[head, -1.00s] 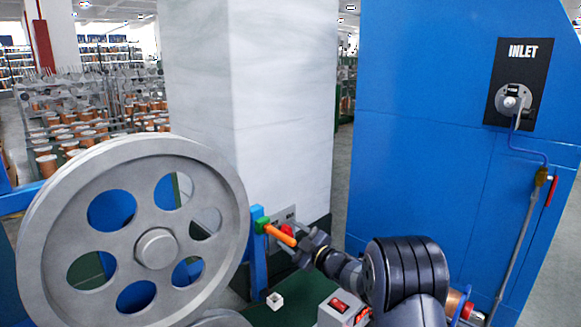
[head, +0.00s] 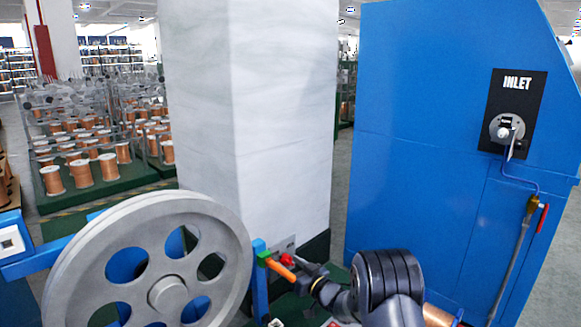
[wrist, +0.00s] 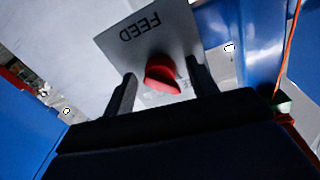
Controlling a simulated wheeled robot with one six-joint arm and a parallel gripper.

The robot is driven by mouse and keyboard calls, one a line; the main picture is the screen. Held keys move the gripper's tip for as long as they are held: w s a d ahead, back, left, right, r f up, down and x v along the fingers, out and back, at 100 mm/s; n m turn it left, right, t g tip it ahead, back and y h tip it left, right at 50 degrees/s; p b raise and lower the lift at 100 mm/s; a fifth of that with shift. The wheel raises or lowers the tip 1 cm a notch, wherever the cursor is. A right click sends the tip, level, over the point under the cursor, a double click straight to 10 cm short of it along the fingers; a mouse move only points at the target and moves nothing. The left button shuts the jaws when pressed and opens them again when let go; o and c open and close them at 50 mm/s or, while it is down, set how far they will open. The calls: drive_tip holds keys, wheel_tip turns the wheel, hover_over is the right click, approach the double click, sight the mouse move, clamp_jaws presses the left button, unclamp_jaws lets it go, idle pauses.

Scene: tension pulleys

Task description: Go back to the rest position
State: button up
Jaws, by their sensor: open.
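My gripper (head: 312,276) is in front of the FEED panel at the foot of the pale column, low in the head view. In the wrist view, its two dark fingers (wrist: 162,72) are apart, with nothing held. A red knob (wrist: 162,74) on the grey FEED panel (wrist: 140,35) shows between the fingers; I cannot tell whether they touch it. My dark arm reaches in from the lower right.
A large grey pulley wheel (head: 168,240) stands at left, beside a blue post (head: 260,285). The pale column (head: 245,130) rises behind my gripper. A blue cabinet (head: 430,150) with an INLET panel (head: 513,110) is at right. Copper spools (head: 82,172) stand far left.

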drive_tip(key=m+p, duration=0.4)
drive_tip(key=shift+r, duration=0.25)
drive_tip(key=v, duration=0.5)
drive_tip(key=shift+s+f, duration=0.1)
drive_tip(key=shift+f, duration=0.05)
drive_tip(key=shift+d, duration=0.1)
